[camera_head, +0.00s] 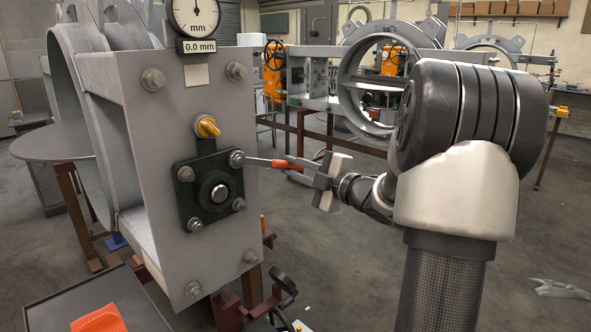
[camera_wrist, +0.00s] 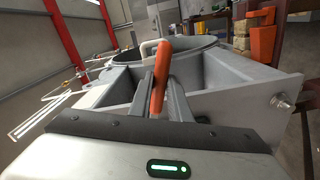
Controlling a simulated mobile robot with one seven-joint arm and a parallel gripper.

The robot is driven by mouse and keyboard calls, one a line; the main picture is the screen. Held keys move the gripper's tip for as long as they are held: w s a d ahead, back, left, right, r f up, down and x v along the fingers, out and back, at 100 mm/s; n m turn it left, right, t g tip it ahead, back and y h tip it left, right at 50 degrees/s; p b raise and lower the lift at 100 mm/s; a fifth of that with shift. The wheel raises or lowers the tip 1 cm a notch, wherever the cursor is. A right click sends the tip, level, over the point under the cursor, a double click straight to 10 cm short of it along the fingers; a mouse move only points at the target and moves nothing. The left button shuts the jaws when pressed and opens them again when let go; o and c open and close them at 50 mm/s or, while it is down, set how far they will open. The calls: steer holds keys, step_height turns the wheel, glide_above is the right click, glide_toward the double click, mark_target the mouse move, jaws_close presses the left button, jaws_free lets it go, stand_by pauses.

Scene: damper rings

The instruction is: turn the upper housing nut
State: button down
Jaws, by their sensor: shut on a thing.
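The dark square housing (camera_head: 208,190) is fixed to the grey plate, with a nut near each corner and a round shaft end in its middle. My gripper (camera_head: 303,163) is shut on the orange handle of a wrench (camera_head: 258,161), right of the housing. The wrench lies almost level, and its head meets the upper right housing nut (camera_head: 237,159). Whether the head is fully seated cannot be told. In the wrist view the orange handle (camera_wrist: 160,78) stands between my gripper's fingers (camera_wrist: 164,92); the wrench head is not clear there.
A dial gauge (camera_head: 196,14) above the housing has a display reading 0.0 mm. An orange knob (camera_head: 207,127) sits just above the housing. Larger bolts stand at the plate's corners. A dark tray (camera_head: 75,312) with an orange item lies at lower left. Open floor lies at right.

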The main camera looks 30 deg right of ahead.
steer(key=shift+w, duration=0.15)
steer(key=c, duration=1.6)
jaws_free()
steer(key=c, duration=0.4)
